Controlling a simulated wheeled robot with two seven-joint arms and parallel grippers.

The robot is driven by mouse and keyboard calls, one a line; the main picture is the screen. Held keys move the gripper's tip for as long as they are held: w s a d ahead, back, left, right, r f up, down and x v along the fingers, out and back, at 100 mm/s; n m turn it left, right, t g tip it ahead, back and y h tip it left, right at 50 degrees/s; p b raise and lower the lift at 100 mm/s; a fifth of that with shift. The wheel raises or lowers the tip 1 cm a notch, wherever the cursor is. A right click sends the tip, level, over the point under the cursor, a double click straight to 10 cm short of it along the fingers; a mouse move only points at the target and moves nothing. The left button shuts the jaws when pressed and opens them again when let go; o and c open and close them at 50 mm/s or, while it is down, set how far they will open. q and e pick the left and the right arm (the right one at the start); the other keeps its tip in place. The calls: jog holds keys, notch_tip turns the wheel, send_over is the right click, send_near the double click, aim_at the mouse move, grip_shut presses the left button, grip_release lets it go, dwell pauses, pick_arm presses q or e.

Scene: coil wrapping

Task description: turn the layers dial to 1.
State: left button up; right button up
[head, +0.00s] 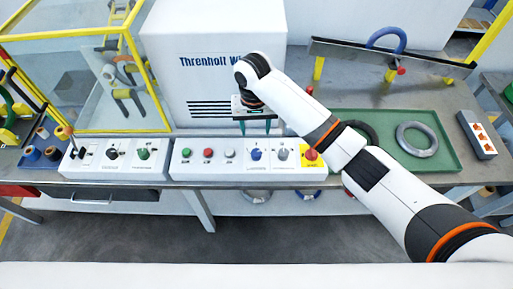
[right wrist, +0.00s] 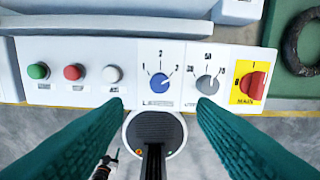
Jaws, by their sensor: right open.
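The blue layers dial (head: 256,154) is on the front control panel, right of the push buttons. In the right wrist view the blue dial (right wrist: 159,82) has numbers around its top, and its small label starts with L. I cannot tell for sure which number its pointer faces. My right gripper (head: 255,124) is open and empty, with its fingers pointing down above and behind the dial. In the right wrist view its two teal fingers (right wrist: 160,108) are wide apart, with the dial between and beyond their tips. My left gripper is not in view.
A grey dial (right wrist: 207,83) and a red main switch (right wrist: 254,84) on a yellow plate stand right of the blue dial. Green, red and white buttons (right wrist: 72,72) are left. The white machine housing (head: 212,60) stands behind. A green tray (head: 450,150) holds coils.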

aim_at(256, 152)
notch_tip(256, 152, down, 12)
jog(key=shift+d+r+p, duration=0.1)
jog(key=shift+p, duration=0.75)
jog(key=shift+s, duration=0.1)
jog(key=c, duration=1)
